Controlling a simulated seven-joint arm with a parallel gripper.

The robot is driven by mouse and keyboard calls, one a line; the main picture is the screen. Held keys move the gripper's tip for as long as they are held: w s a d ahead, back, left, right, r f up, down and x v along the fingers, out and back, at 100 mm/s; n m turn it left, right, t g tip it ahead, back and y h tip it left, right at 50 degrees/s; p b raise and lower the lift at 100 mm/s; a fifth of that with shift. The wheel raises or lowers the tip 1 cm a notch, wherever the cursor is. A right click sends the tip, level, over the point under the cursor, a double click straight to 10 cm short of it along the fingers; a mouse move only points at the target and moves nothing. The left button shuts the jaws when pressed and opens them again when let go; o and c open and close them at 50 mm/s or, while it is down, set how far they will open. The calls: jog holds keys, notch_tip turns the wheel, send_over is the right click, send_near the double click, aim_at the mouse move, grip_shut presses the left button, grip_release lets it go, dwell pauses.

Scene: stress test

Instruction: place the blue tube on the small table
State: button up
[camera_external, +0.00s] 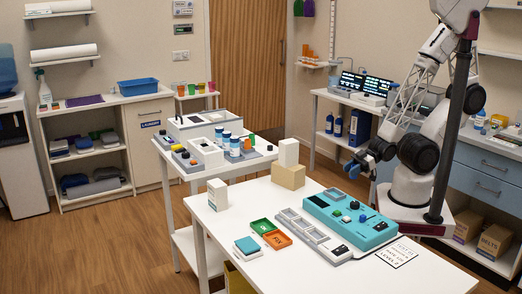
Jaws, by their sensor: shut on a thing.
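My gripper (358,166) is at the end of the arm on the right, in the air above the back right part of the white front table (235,235). It is small and dark in this view and is shut. Blue shows at the gripper (380,149), but the held tube's outline cannot be told from the gripper's own parts. A small white table (197,97) with several coloured cups stands by the back wall, far to the left of the gripper.
A teal device (350,222), grey trays, green and orange trays (276,240) and boxes (288,175) stand on the front table. A middle bench (200,168) holds bottles and racks. Its clear space is limited. A door (246,60) is behind.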

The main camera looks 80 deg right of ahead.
jog(key=w+a, duration=0.2)
jog(key=w, duration=0.2)
jog(key=w+a+f, duration=0.1)
jog(key=w+a, duration=0.1)
jog(key=w, duration=0.2)
jog(key=w+a, duration=0.2)
jog(key=w, duration=0.2)
jog(key=shift+a+f, duration=0.15)
jog(key=shift+a, duration=0.1)
jog(key=shift+w+a, duration=0.25)
jog(key=shift+w, duration=0.2)
jog(key=shift+w+a+f, duration=0.1)
jog(key=shift+w+f, duration=0.05)
jog(key=shift+f, duration=0.45)
jog(key=shift+w+a+f, duration=0.1)
jog(key=shift+w+f, duration=0.05)
jog(key=shift+f, duration=0.9)
jog(key=shift+f, duration=0.15)
jog(key=o, duration=0.9)
jog(key=shift+s+d, duration=0.1)
